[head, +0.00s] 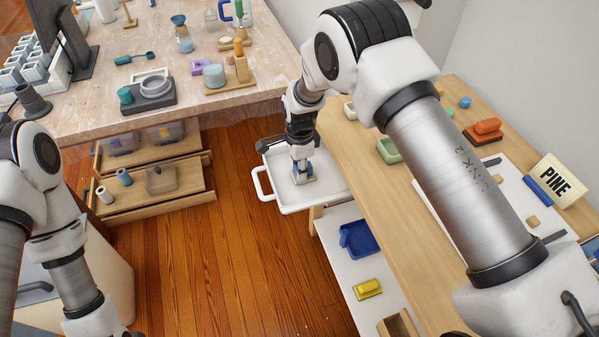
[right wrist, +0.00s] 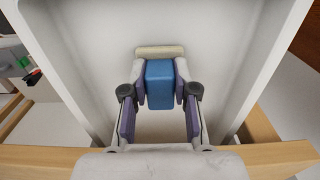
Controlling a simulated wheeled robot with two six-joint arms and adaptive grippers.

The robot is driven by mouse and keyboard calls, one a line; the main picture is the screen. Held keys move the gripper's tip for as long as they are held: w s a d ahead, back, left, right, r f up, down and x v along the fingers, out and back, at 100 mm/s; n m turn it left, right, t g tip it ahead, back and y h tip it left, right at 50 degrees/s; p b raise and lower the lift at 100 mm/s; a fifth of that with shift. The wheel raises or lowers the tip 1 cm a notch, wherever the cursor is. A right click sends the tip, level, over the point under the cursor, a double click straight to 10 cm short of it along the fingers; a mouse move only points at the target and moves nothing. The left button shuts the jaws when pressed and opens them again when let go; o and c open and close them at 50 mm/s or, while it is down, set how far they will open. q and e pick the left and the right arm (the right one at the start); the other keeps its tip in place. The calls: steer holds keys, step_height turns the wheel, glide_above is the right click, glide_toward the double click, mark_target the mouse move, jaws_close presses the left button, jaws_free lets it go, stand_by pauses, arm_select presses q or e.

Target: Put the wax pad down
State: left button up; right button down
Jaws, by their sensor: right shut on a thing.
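The wax pad is a blue block on a cream base. In the head view the pad (head: 309,171) is at the white tray (head: 262,188), low over or on its floor; I cannot tell whether it touches. In the right wrist view the blue block (right wrist: 159,84) sits between both fingers, with the cream edge showing beyond it. My right gripper (head: 301,168) points down into the tray and is shut on the pad's blue block. My left arm shows at the lower left, but its gripper is out of view.
The tray juts from the wooden bench (head: 352,148) at the right, over the floor. On the bench are a green dish (head: 388,151), an orange block (head: 487,127) and a PINE sign (head: 557,181). A blue bin (head: 358,239) and a yellow block (head: 367,289) are on the shelf below.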

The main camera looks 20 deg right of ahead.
steer(key=c, duration=0.9)
jaws_free()
steer(key=shift+f, duration=0.1)
steer(key=shift+r, duration=0.35)
step_height(320, 180, up, 12)
steer(key=shift+f, duration=0.15)
